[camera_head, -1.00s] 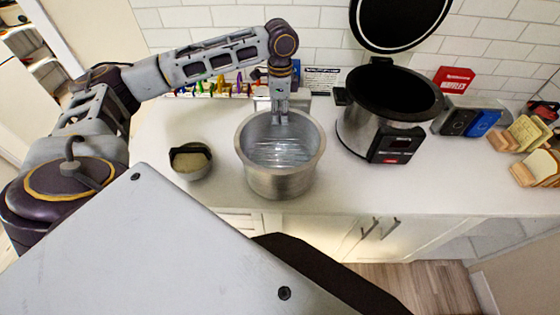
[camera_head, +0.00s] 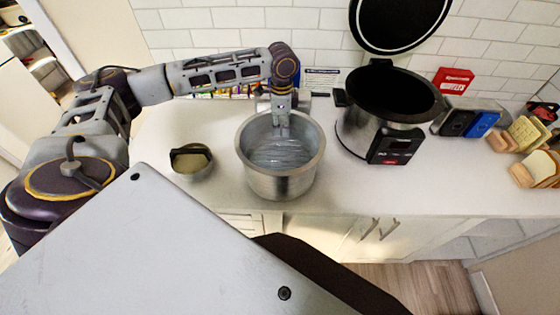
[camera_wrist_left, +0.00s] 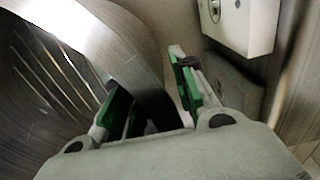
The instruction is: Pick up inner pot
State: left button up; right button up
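The inner pot (camera_head: 281,184) is a silver metal pot, upright on the white counter, with its open top facing up. My left gripper (camera_head: 281,122) points down at the pot's far rim. In the left wrist view, my left gripper (camera_wrist_left: 150,95) is open, with green-padded fingers apart. The pot's wall (camera_wrist_left: 125,45) passes between them, one finger on the inner side and one on the outer side. I cannot tell whether either finger touches the wall. My right gripper is not in view.
A cooker (camera_head: 375,135) with its lid raised stands right of the pot. A small bowl (camera_head: 192,164) with a dark-handled item stands left. A red box (camera_head: 453,80), a blue item (camera_head: 482,123) and bread slices (camera_head: 537,168) are farther right. A tiled wall is close behind.

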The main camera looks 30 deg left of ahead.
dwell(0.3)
pick_arm(q)
grip_shut()
jog(key=shift+r, duration=0.1)
dwell(0.4)
